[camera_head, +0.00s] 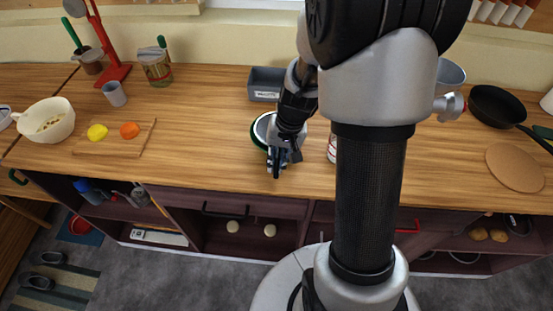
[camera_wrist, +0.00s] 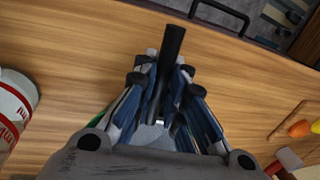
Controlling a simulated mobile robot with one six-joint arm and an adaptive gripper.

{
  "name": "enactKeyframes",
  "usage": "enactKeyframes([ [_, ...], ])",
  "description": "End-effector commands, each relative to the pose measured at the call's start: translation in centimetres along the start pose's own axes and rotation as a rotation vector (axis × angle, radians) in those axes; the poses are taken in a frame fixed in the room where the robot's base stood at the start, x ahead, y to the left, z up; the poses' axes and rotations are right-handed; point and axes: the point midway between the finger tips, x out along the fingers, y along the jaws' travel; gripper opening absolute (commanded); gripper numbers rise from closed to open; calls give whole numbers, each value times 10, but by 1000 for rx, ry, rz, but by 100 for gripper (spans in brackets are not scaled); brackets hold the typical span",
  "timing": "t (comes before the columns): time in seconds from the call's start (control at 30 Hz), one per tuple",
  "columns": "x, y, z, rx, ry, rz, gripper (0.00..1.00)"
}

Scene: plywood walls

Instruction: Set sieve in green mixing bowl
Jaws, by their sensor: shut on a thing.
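My gripper (camera_head: 283,160) is shut on the sieve, over the front part of the wooden counter. In the wrist view the sieve's dark handle (camera_wrist: 172,50) sticks out between the fingers (camera_wrist: 163,90). The round sieve (camera_head: 263,127) shows as a pale disc behind the gripper in the head view. A green rim (camera_head: 255,141), which looks like the green mixing bowl, shows around and under it. In the wrist view only a sliver of green (camera_wrist: 97,145) is visible. My gripper hides much of both, so I cannot tell whether the sieve rests on the bowl or hangs just above it.
A grey tray (camera_head: 266,83) stands behind the bowl. A red-and-white can (camera_head: 332,149) stands close on the right, partly behind my arm. A cutting board (camera_head: 142,140) with a lemon (camera_head: 97,132) and an orange (camera_head: 129,130) lies left. The counter between board and bowl is clear.

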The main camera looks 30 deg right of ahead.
Motion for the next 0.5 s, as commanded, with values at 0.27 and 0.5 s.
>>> enactKeyframes([
  [0.27, 0, 0, 0, 0, 1, 0, 16],
  [0.5, 0, 0, 0, 0, 1, 0, 32],
])
